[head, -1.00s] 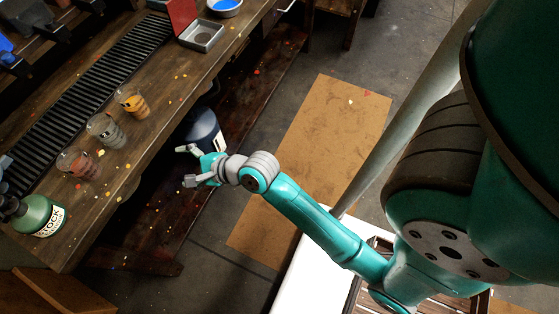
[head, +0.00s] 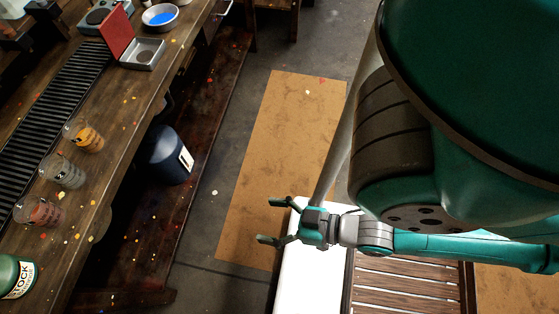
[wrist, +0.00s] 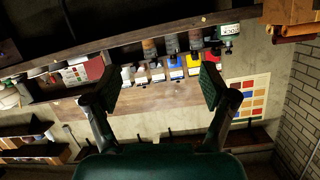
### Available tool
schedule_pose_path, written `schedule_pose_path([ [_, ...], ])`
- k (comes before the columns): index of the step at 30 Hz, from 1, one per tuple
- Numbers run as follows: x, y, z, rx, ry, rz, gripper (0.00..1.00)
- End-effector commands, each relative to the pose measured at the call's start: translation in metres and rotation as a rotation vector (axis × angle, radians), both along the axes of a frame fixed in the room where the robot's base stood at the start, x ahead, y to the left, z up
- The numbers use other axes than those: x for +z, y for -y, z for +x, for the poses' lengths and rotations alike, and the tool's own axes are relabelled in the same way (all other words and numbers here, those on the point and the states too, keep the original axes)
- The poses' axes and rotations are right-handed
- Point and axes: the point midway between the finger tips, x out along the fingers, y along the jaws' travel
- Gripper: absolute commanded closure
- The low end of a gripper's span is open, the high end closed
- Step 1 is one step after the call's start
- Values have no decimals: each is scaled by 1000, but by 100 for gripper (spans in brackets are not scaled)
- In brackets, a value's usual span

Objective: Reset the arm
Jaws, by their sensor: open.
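My gripper (head: 272,222) is open and empty in the head view. It is above the white surface of my base and the floor mat, well apart from the wooden workbench on the left. My teal arm stretches out to the right behind it. In the wrist view, the two fingers of my gripper (wrist: 160,88) are spread wide with nothing between them. Beyond them the workbench and the wall appear tilted.
The workbench (head: 125,115) holds several glass jars, including one with orange contents (head: 88,137), a green bottle (head: 12,275), a red-lidded tin (head: 142,54) and a blue-filled bowl (head: 160,16). A dark container (head: 168,158) stands below.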

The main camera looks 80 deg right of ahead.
Motion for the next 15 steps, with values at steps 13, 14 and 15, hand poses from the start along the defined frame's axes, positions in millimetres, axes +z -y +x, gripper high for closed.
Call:
schedule_pose_path([
  [13,17,-3,-21,72,17,-182,17],
  [14,17,-3,-21,72,16,-181,17],
  [15,17,-3,-21,72,16,-181,17],
])
